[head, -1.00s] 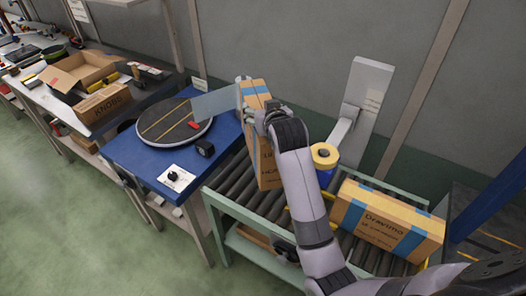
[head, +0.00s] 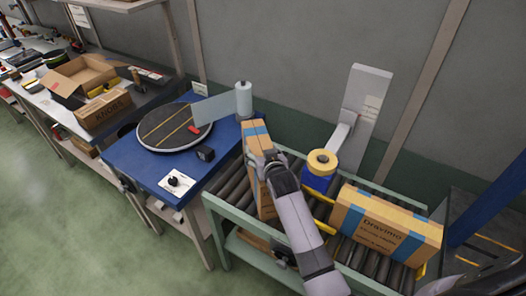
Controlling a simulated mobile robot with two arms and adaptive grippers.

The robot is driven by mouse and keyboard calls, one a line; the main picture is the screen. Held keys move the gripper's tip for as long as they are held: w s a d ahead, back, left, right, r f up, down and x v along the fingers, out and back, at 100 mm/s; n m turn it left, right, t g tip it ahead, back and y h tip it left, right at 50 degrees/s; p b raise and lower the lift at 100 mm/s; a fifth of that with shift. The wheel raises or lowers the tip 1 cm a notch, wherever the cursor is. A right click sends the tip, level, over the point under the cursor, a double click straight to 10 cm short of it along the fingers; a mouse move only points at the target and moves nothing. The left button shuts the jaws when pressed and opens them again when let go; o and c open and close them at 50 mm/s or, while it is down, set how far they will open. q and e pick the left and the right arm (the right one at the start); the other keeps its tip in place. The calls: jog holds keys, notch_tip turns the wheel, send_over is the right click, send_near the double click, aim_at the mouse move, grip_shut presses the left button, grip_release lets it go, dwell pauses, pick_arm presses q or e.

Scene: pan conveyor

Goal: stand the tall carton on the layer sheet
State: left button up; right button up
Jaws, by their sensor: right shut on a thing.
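The tall carton (head: 256,136) is brown with blue tape and stands upright at the left end of the roller conveyor. My right gripper (head: 264,160) is shut on it from the near right side, and my gripper and arm hide part of it. I cannot tell whether its base touches the rollers. A round dark plate with yellow stripes (head: 165,128) lies on the blue table to the left, apart from the carton. I cannot make out for certain which surface is the layer sheet. My left gripper is not in view.
A white roll (head: 243,98) with a pale film (head: 212,107) stands at the blue table's (head: 140,168) back right. A lying Draximo carton (head: 386,226) and a yellow roll on a blue base (head: 320,166) are right of my arm. A small black block (head: 205,153) sits beside the plate.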

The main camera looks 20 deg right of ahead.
jog(key=shift+r, duration=0.1)
jog(key=o, duration=1.5)
jog(key=shift+f, duration=0.2)
jog(key=o, duration=0.4)
jog(key=shift+o, duration=0.2)
